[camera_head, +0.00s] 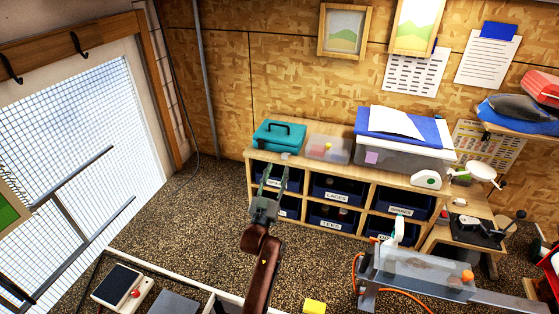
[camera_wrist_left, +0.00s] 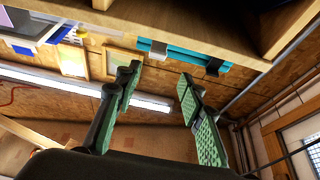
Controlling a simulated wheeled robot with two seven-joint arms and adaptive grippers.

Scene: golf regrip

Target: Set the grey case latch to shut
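The teal case (camera_head: 279,135) sits on the left end of the wooden shelf top, with its dark handle up. A light grey latch (camera_head: 285,156) shows on its front edge. In the left wrist view, the case's teal edge (camera_wrist_left: 186,57) shows beyond the shelf's edge, with the light grey latch (camera_wrist_left: 158,49) and a darker latch (camera_wrist_left: 214,67) on it. I cannot tell whether the grey latch is up or down. My left gripper (camera_head: 275,170) is open and empty, just in front of and below the case. Its green-padded fingers (camera_wrist_left: 160,80) are apart from the latch. My right gripper is not in view.
The wooden shelf (camera_head: 364,179) holds dark blue bins under the case. A clear box (camera_head: 328,149) and a larger lidded tub (camera_head: 402,155) stand right of the case. A metal bench fixture (camera_head: 425,272) is at lower right. The floor left of the shelf is clear.

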